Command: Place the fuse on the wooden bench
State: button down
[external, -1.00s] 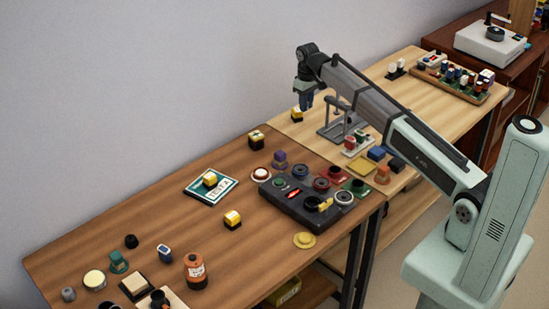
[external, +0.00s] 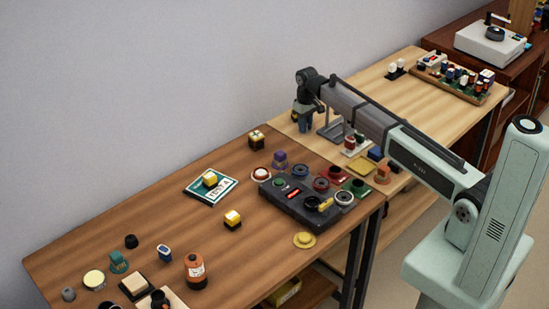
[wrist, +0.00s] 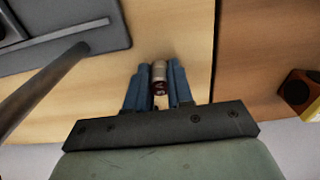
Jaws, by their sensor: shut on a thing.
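My gripper (external: 305,127) hangs low over the left end of the light wooden bench (external: 392,98), close to its seam with the brown wooden bench (external: 140,222). In the wrist view my blue fingers (wrist: 158,72) are shut on the fuse (wrist: 159,78), a small cylinder with a silver-tan end and a dark red band. Light wood (wrist: 180,30) lies beneath it. I cannot tell whether the fuse touches the wood. The fuse cannot be made out in the external view.
A grey metal stand (external: 331,128) is just right of my gripper; its base (wrist: 75,45) and post are at the wrist view's left. A yellow-topped dark cube (external: 256,139) stands on the brown bench. A black control box (external: 290,208) is nearer the camera.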

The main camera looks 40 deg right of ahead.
jog(key=c, duration=1)
grip_release()
jog(key=shift+f, duration=0.15)
notch_tip(320, 180, up, 12)
